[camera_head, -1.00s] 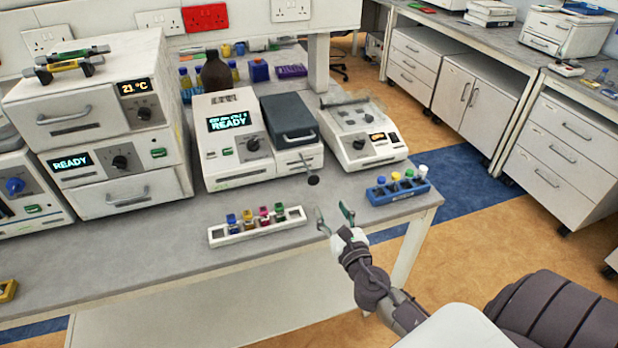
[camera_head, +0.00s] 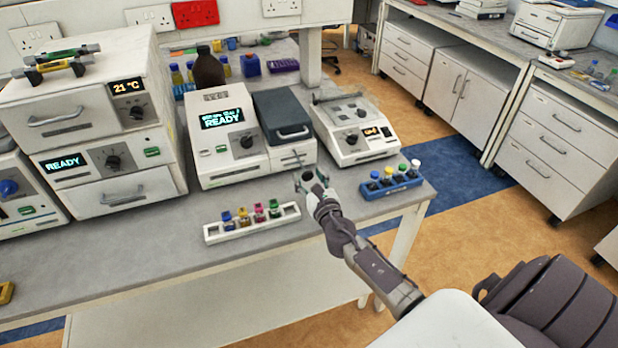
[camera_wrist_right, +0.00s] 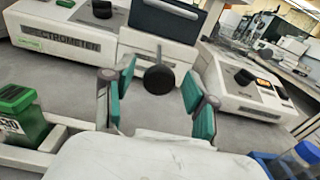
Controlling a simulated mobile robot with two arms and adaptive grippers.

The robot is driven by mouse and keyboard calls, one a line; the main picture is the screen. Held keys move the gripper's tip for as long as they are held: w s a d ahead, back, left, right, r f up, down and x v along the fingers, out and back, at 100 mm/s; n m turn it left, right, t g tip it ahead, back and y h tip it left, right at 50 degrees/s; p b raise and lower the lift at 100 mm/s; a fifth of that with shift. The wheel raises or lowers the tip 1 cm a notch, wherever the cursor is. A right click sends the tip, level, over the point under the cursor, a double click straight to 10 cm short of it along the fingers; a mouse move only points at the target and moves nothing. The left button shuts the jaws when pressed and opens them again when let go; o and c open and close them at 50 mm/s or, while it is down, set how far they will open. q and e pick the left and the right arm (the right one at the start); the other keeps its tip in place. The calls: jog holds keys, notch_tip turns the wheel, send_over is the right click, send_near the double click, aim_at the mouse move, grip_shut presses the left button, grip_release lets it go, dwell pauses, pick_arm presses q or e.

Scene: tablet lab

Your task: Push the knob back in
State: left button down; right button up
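The black round knob (camera_wrist_right: 159,79) sits at the end of a thin rod that sticks out from the front of the white spectrometer (camera_head: 225,162), below its dark grey lid (camera_head: 284,114). In the head view the knob (camera_head: 307,176) is close to my right gripper (camera_head: 309,181) and partly hidden by it. My right gripper (camera_wrist_right: 158,98) is open, with one teal finger pad on each side of the knob in the wrist view. I see no contact; how deep the knob lies between the fingers is hard to tell. My left gripper is not in view.
A white rack (camera_head: 211,234) with several coloured vials stands at the left of my gripper. A blue rack (camera_head: 398,187) with capped tubes stands at its right. A white device (camera_head: 356,147) is behind right. The bench front between the racks is clear.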

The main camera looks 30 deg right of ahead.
aim_at(299, 160)
grip_shut()
jog(key=b+x, duration=0.2)
jog(key=x, duration=0.5)
jog(key=shift+w+f, duration=0.15)
jog(key=shift+w, duration=0.2)
jog(key=shift+r, duration=0.3)
jog(key=shift+c, duration=1.1)
grip_release()
jog(key=o, duration=0.3)
jog(key=shift+w, duration=0.2)
